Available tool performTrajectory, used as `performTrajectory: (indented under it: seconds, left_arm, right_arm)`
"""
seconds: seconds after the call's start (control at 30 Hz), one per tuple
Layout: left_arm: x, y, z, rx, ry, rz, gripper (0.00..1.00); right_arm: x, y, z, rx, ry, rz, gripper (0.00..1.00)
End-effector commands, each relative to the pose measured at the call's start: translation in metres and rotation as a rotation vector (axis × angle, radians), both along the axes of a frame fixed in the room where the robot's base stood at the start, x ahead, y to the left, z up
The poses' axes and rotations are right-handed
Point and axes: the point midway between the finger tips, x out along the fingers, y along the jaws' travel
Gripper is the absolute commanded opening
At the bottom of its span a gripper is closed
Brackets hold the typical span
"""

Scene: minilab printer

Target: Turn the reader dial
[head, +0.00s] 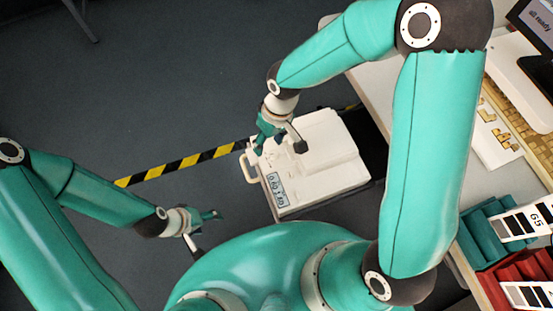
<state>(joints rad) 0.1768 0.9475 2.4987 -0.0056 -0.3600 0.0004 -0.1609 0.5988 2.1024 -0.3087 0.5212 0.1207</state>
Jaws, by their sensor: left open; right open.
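The reader (325,160) is a white box-shaped device in the middle of the head view, with a small lit display (278,190) on its near left face and a pale handle (249,168) on its left side. I cannot make out a dial clearly; my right gripper covers part of the reader's upper left area. My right gripper (278,148) is open, with its fingers spread over that part of the reader. I cannot tell whether it touches anything. My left gripper (208,234) is open and empty, left of the reader and apart from it.
Yellow-black tape (180,165) marks the dark floor. The left side is largely clear.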

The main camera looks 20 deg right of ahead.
Motion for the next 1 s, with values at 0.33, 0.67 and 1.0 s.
performTrajectory:
  seconds: [0.33,0.67,1.0]
  left_arm:
    - [0.000,0.000,-0.049,0.000,-0.001,0.000,0.69]
    - [0.000,0.000,-0.053,0.000,-0.001,0.000,0.69]
    - [0.000,0.000,-0.063,0.000,-0.001,0.000,0.69]
  right_arm:
    - [0.024,-0.020,0.044,-0.189,-0.047,0.106,0.56]
    - [0.022,-0.021,-0.005,-0.191,-0.040,0.108,0.56]
    - [0.022,-0.021,-0.079,-0.190,-0.039,0.107,0.56]
